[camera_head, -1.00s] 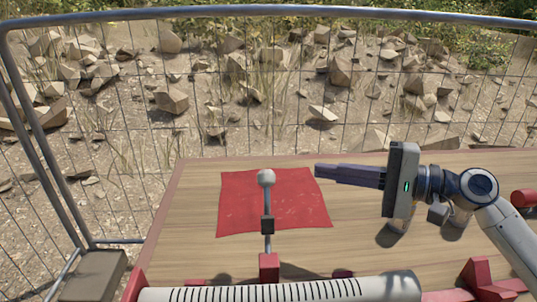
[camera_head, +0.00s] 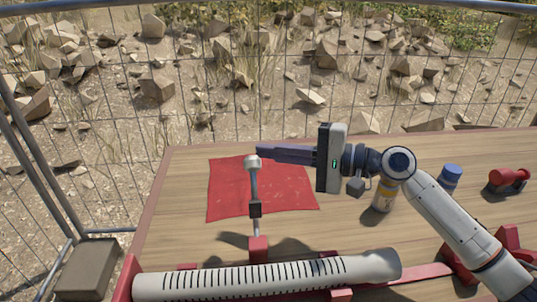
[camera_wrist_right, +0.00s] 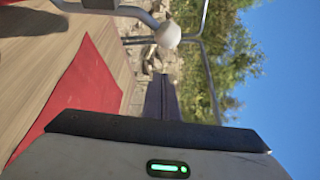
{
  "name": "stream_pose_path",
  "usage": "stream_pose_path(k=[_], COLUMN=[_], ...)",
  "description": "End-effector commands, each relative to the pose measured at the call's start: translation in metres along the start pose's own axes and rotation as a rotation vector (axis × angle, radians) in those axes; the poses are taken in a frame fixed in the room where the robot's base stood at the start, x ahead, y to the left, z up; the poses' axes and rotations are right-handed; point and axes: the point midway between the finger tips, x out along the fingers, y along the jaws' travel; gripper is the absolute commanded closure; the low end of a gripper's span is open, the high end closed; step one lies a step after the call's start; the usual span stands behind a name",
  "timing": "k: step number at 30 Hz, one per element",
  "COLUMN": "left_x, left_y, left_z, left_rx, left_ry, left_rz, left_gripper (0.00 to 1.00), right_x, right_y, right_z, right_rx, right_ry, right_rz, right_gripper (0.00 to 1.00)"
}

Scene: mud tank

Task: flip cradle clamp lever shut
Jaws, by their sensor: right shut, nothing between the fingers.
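The clamp lever (camera_head: 254,188) stands nearly upright, with a pale round knob (camera_head: 252,162) on top and a dark collar partway down. Its foot is in a red block (camera_head: 258,248) at the slotted white pipe (camera_head: 270,277), which lies in the red cradle (camera_head: 436,273). My right gripper (camera_head: 261,151) is shut and empty, its fingertips pointing left right by the knob; I cannot tell if they touch. The right wrist view shows the knob (camera_wrist_right: 168,35) close to the dark fingers (camera_wrist_right: 160,95). My left gripper is out of view.
A red cloth (camera_head: 285,195) lies flat on the wooden table (camera_head: 180,190) behind the lever. A bottle (camera_head: 383,195), a blue-topped container (camera_head: 450,176) and a red item (camera_head: 507,180) stand to the right. A wire fence runs behind, and a grey box (camera_head: 88,267) is at left.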

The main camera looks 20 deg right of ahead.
Motion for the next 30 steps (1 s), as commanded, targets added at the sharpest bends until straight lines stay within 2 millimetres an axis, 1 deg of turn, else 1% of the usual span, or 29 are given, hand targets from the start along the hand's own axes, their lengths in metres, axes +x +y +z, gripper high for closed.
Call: stream_pose_path(k=[1,6,12,24,30], left_x=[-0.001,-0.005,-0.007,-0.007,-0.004], left_y=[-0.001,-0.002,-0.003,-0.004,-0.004], left_z=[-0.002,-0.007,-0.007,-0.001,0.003], left_rx=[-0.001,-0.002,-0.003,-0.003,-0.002], left_ry=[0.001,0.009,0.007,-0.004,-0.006], left_rz=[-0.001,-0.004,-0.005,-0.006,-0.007], left_gripper=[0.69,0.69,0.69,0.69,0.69], right_x=[0.008,-0.002,-0.007,-0.008,-0.004], right_y=[-0.003,0.0,0.0,0.0,-0.001], right_z=[0.001,0.022,0.036,0.038,0.042], right_rx=[-0.002,-0.002,-0.001,-0.002,-0.03], right_ry=[-0.002,-0.001,0.0,0.0,-0.009], right_rz=[-0.003,0.003,0.001,0.0,-0.013], right_gripper=[1.0,1.0,1.0,1.0,1.0])
